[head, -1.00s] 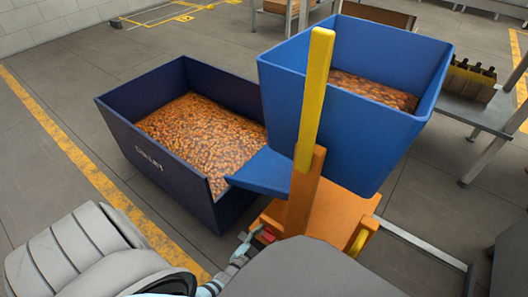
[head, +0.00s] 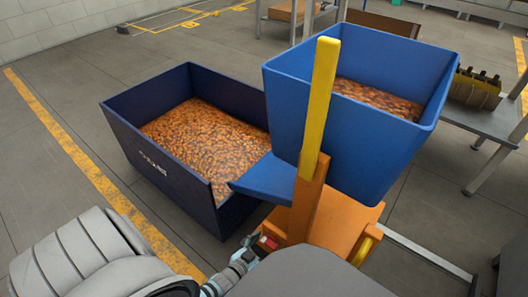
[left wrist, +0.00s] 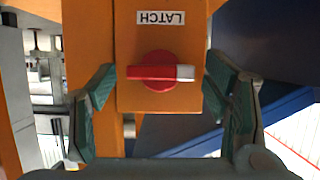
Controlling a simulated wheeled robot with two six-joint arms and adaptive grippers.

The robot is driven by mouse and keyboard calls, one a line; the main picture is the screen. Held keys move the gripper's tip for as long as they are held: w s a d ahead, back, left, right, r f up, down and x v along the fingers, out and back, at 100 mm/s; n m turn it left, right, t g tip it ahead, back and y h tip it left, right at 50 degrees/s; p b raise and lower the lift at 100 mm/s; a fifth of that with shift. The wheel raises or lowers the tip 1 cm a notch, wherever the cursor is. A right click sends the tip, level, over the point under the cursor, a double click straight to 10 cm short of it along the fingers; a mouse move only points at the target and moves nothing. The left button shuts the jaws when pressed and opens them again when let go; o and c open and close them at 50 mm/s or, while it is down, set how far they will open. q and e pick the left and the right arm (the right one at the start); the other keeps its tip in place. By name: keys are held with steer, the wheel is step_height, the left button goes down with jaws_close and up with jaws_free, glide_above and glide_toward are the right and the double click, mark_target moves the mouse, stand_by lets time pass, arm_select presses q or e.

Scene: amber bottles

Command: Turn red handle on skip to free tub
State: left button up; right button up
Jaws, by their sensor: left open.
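The red handle (left wrist: 152,73) is a round knob with a crossbar lying level in the left wrist view, its right end white. It sits on an orange plate under an upside-down "LATCH" label (left wrist: 160,17). My left gripper (left wrist: 160,88) is open, one finger on each side of the handle, with gaps on both sides. In the head view the gripper (head: 247,251) is at the orange skip (head: 335,222), by the small red handle (head: 267,243), partly hidden by my arm. The blue tub (head: 365,145) sits on the skip, holding amber-brown pieces. My right gripper is not in view.
A dark blue bin (head: 160,160) with many amber-brown pieces stands left of the skip, below the tub's spout (head: 260,178). A yellow upright bar (head: 320,105) rises before the tub. A grey table (head: 485,122) with a bottle crate (head: 474,90) stands right.

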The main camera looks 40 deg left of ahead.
arm_select(q)
steer(key=v, duration=1.2)
